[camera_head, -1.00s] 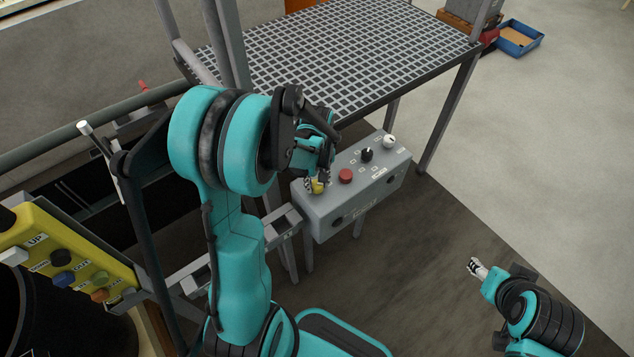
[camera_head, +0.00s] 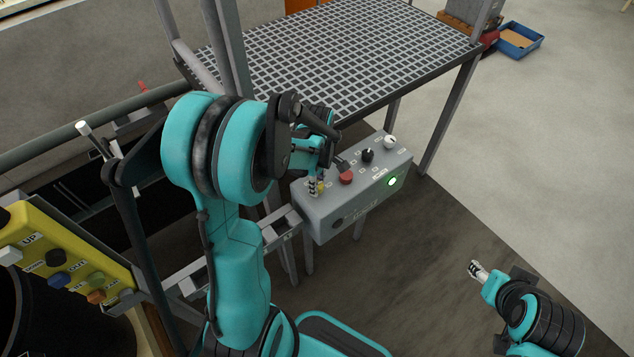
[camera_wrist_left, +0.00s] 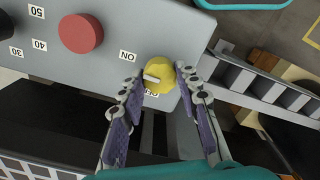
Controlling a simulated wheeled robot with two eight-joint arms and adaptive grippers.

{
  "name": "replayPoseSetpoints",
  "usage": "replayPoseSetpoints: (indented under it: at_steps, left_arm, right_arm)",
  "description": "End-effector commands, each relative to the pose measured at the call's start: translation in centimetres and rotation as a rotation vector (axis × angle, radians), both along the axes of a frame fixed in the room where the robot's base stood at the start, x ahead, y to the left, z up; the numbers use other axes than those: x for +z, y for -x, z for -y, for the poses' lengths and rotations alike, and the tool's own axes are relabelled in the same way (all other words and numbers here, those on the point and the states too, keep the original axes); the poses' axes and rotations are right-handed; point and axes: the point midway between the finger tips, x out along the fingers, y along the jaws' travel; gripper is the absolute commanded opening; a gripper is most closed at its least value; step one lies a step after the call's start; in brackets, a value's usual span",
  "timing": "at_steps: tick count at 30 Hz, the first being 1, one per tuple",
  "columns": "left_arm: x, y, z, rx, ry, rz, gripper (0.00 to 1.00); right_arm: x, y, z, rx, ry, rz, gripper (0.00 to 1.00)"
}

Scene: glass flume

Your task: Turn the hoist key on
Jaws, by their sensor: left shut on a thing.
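The hoist key appears as a yellow round knob (camera_wrist_left: 160,75) on the grey control box (camera_head: 345,215). It also shows in the head view (camera_head: 320,187), partly covered by my fingers. A white mark on the knob points left in the wrist view, beside the ON label (camera_wrist_left: 128,56); the OFF label is partly hidden. My left gripper (camera_head: 315,186) has its fingertips on either side of the knob and is shut on it. A green lamp (camera_head: 392,182) on the box front is lit. My right gripper (camera_head: 476,270) hangs away from the box over the floor; its finger gap is too small to judge.
A red button (camera_head: 346,177), a black knob (camera_head: 367,155) and a white knob (camera_head: 390,142) sit along the box top. A grated platform (camera_head: 340,50) stands behind. A yellow UP panel (camera_head: 60,245) is at left. Open floor lies right.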

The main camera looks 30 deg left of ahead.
Motion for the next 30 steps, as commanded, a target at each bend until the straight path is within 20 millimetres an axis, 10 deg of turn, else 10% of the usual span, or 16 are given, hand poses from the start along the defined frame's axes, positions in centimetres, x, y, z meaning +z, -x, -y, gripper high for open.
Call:
replayPoseSetpoints:
  at_steps: [20,21,22,30]
  left_arm:
    - [0.01,-0.01,0.0,0.06,0.0,0.0,0.04]
    - [0.01,-0.02,0.0,0.059,0.0,0.0,0.4]
    - [0.01,-0.01,0.0,0.059,0.0,0.0,0.48]
    - [0.01,-0.01,0.0,0.059,0.0,0.0,0.53]
  right_arm:
    - [-0.06,0.0,0.0,0.0,0.0,0.0,0.51]
    - [-0.06,0.0,0.0,0.0,0.0,0.0,0.51]
    - [-0.06,0.0,0.0,0.0,0.0,0.0,0.51]
    - [-0.06,0.0,0.0,0.0,0.0,0.0,0.51]
